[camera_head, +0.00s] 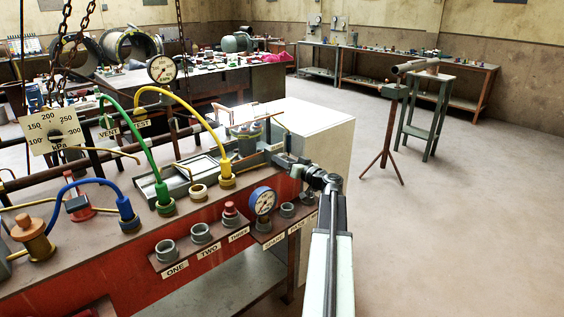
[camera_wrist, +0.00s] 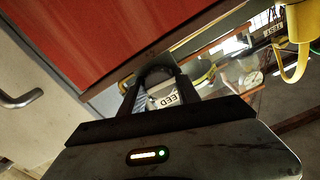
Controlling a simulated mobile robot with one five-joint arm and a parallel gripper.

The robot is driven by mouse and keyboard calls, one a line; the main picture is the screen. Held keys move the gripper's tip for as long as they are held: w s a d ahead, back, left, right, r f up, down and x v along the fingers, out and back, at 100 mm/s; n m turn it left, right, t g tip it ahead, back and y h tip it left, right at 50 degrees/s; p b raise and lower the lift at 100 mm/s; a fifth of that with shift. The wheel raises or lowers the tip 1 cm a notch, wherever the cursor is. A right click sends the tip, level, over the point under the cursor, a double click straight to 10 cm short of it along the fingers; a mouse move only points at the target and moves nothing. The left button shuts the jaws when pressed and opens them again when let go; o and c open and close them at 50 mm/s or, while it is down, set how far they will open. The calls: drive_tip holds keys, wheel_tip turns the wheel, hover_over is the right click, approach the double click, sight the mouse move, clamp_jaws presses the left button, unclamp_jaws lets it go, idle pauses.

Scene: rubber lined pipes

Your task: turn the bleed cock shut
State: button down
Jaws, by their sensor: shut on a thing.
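My gripper (camera_head: 284,160) reaches over the right end of the red bench, at the grey fittings by the pale cabinet. In the wrist view my gripper (camera_wrist: 157,88) has its two dark fingers closed around a part at the bleed cock. A white label (camera_wrist: 166,100) ending in "EED" shows between the fingers. The cock's handle is mostly hidden by the fingers, so its angle cannot be told. A yellow piece (camera_wrist: 206,78) shows just right of the fingers; I cannot tell whether it belongs to the cock.
A blue-rimmed gauge (camera_head: 263,201) and several grey sockets (camera_head: 201,233) stand along the bench front. Green hose (camera_head: 140,137) and yellow hose (camera_head: 190,108) arch up at left. A pale cabinet (camera_head: 322,150) stands behind my gripper. The floor at right is open, with a red stand (camera_head: 386,140).

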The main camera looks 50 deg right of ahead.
drive_tip(key=m, duration=0.3)
drive_tip(key=shift+m, duration=0.4)
drive_tip(key=c, duration=1.1)
unclamp_jaws()
drive_tip(key=shift+c, duration=0.2)
drive_tip(key=shift+s, duration=0.1)
